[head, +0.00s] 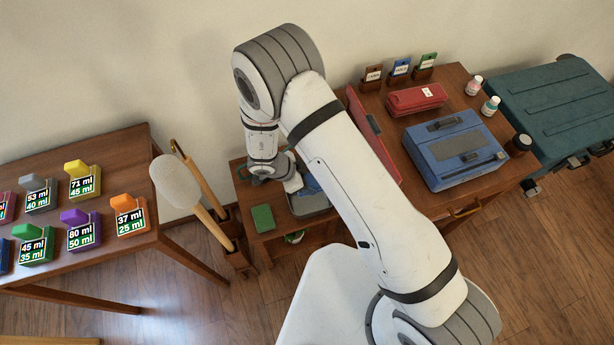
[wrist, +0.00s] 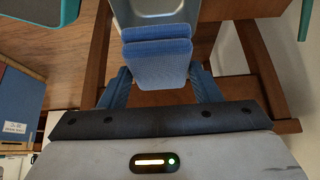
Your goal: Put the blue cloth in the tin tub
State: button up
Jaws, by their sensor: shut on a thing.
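The blue cloth (wrist: 158,64) is a folded, textured bundle. In the wrist view it sits between the two blue fingers of my gripper (wrist: 158,78), which is shut on it. The grey metal tin tub (wrist: 152,8) shows just beyond the cloth at the top of the wrist view. In the head view the tub (head: 312,206) stands on a low wooden shelf, partly covered by my arm. My gripper (head: 292,184) is at the tub's left end, with a bit of blue cloth (head: 310,186) beside it. I cannot tell whether the cloth touches the tub.
A green block (head: 263,217) lies on the shelf left of the tub. A red panel (head: 374,135) stands upright to the right, before a blue case (head: 455,150). A holder with long-handled tools (head: 235,250) stands at the left.

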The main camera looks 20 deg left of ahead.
jog(key=b, duration=0.5)
send_over(307, 204)
jog(key=shift+f, duration=5.25)
jog(key=o, duration=1.1)
jog(key=shift+c, duration=0.2)
jog(key=v, duration=0.8)
jog(key=shift+a+f, duration=0.1)
